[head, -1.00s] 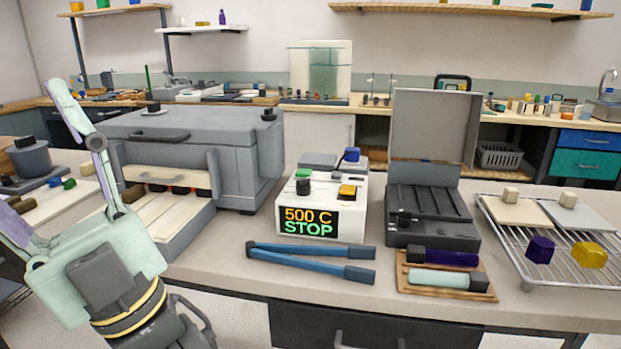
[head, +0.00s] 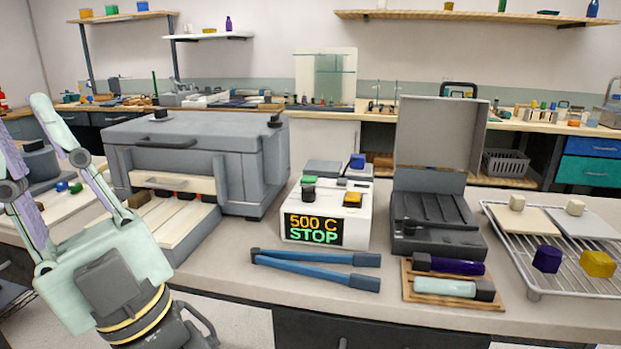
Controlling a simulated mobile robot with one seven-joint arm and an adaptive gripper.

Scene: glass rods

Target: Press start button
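A white control box (head: 330,240) stands on the bench in the middle of the head view. Its front display (head: 314,229) reads "500 C" in orange and "STOP" in green. On its top left sits a green button (head: 309,180) with a black round knob (head: 308,194) just in front of it. A yellow button (head: 353,199) sits at the top right. Which one is the start button carries no readable label. My gripper (head: 22,122) is at the left edge, fingers upward and spread apart, empty, well left of the box. One finger is partly cut off by the frame.
A grey furnace (head: 195,150) stands between my gripper and the box. Blue tongs (head: 315,268) lie in front of the box. An open dark case (head: 437,215), two capped tubes on a wooden rack (head: 409,290) and a wire rack (head: 535,285) are to the right.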

